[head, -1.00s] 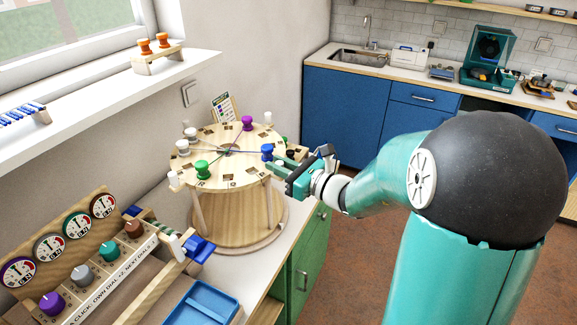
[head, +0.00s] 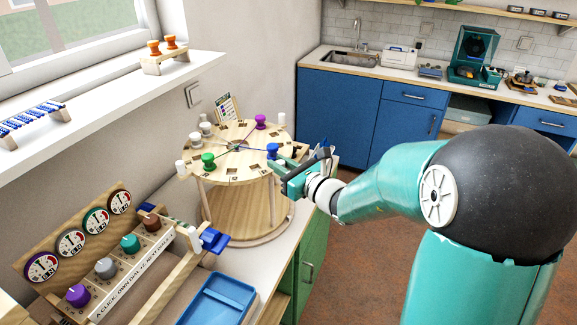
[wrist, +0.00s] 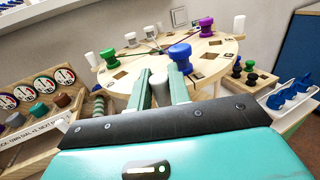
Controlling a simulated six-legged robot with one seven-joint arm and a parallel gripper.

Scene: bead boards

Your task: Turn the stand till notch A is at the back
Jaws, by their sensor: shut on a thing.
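The stand is a round wooden top (head: 225,173) on posts above a wide round base, on the counter against the wall. Its top carries a purple spool (head: 261,121), a blue spool (head: 272,151), a green spool (head: 208,161) and white ones (head: 196,139), with dark square marks and small labels. The letters are too small to read, so I cannot tell which notch is A. My gripper (wrist: 159,86) is at the stand's right side in the head view. Its fingers are shut on a pale upright peg (wrist: 158,92) at the rim, near the blue spool.
A panel of dials (head: 71,243) and knobs stands at the left front. A blue tray (head: 217,302) lies in front of the stand. In the wrist view, a wooden rack of dark pegs (wrist: 249,68) and a white tray of blue pieces (wrist: 291,97) sit close at the right.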

